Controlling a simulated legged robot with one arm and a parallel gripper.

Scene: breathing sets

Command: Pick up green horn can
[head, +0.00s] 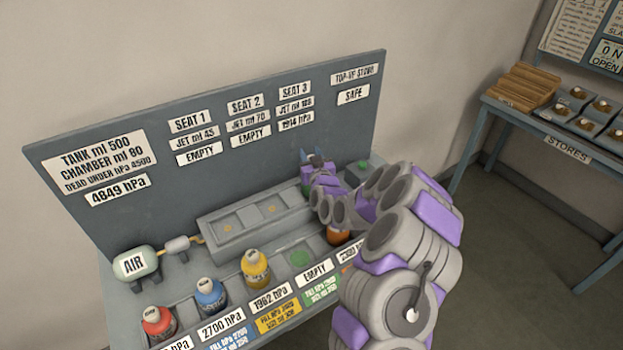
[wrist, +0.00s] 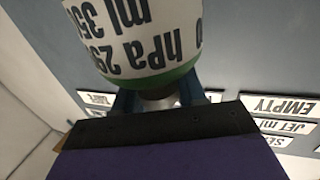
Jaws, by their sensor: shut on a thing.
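The green horn can (wrist: 145,75) fills the top of the wrist view. It has a white label with black print, upside down in that view, a green band and a metal neck. My gripper (wrist: 160,98) is shut on the can at the neck. In the head view my gripper (head: 312,160) is over the seat block, at its right end, and the can is mostly hidden behind my arm. The green-marked slot (head: 299,258) in the front rack is bare, and its tag reads EMPTY.
Red (head: 158,322), blue (head: 210,294) and yellow (head: 255,268) cans stand in the rack. An orange can (head: 338,236) is partly hidden by my arm. The grey seat block (head: 225,248) lies behind them, below the upright sign panel (head: 130,210). A stores table (head: 558,148) stands at right.

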